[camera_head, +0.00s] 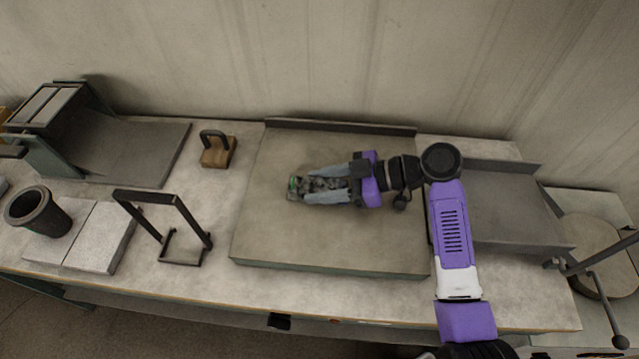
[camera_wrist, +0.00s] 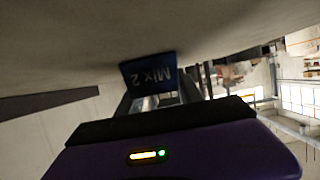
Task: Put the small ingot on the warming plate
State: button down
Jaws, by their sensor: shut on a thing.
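My gripper (camera_head: 318,185) lies level and low over the large grey plate (camera_head: 265,225) in the middle of the bench, fingers pointing left. In the wrist view a blue face marked "Mix 2" (camera_wrist: 149,72), upside down, shows just beyond the fingers. I cannot tell whether the held thing touches the plate. No small ingot can be made out clearly, and no plate is marked as the warming plate.
At the left stand a black crucible (camera_head: 38,212), pale slabs (camera_head: 98,238), a dark upright frame (camera_head: 165,215) and a wooden block with a black handle (camera_head: 218,151). A dark sheet (camera_head: 505,205) lies right of my arm. The plate's front left is clear.

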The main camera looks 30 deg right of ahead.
jog(key=c, duration=0.8)
grip_release()
jog(key=shift+o, duration=0.2)
jog(key=b+v, duration=0.2)
jog(key=v, duration=1)
